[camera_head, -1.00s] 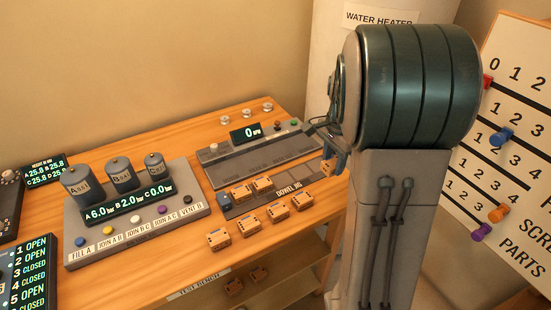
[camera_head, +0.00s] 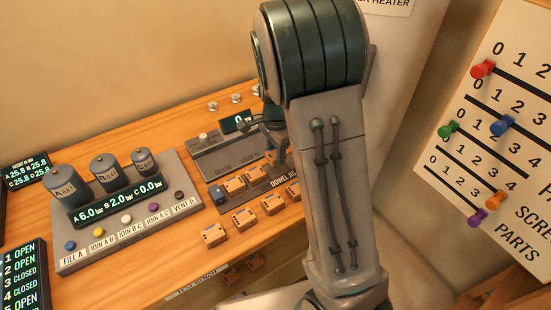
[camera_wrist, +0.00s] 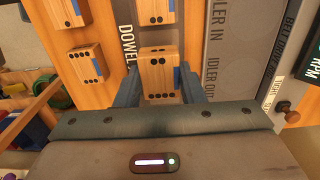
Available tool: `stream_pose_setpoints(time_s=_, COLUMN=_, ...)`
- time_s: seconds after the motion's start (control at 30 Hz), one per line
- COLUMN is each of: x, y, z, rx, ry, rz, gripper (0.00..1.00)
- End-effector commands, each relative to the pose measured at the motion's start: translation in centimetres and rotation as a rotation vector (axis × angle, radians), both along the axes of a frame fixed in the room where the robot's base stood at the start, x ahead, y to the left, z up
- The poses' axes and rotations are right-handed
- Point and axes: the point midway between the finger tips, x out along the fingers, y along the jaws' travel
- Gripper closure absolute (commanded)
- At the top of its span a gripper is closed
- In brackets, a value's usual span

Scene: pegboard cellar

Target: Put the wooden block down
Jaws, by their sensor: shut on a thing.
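My gripper (camera_wrist: 158,88) is shut on a wooden block (camera_wrist: 158,72) with rows of dark dots and a blue patch, held between the two fingers in the wrist view. In the head view my gripper (camera_head: 268,135) is partly behind my arm, at the rear of the dark dowel jig plate (camera_head: 222,208). The held block (camera_head: 270,157) shows just below it there, beyond the blocks on the plate. I cannot tell whether it touches the surface beneath.
Similar blocks (camera_head: 235,186) sit on the jig plate, and others (camera_head: 214,235) stand along the bench (camera_head: 180,260) front. A grey belt unit (camera_head: 215,155) lies behind. The tank panel (camera_head: 125,235) stands left. A pegboard (camera_head: 510,120) is at right.

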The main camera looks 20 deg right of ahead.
Motion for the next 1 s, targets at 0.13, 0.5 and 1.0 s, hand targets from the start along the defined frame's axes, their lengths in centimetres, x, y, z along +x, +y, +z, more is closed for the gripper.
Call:
stream_pose_setpoints(time_s=0.13, x=0.0, y=0.1, z=-1.7, rx=0.0, ry=0.004, rz=-0.003, gripper=0.86)
stream_pose_setpoints(time_s=0.5, x=0.0, y=0.1, z=-4.1, rx=0.0, ry=0.0, rz=-0.002, gripper=0.86)
stream_pose_setpoints(time_s=1.0, x=0.0, y=0.1, z=-4.4, rx=0.0, ry=0.0, rz=-0.002, gripper=0.43)
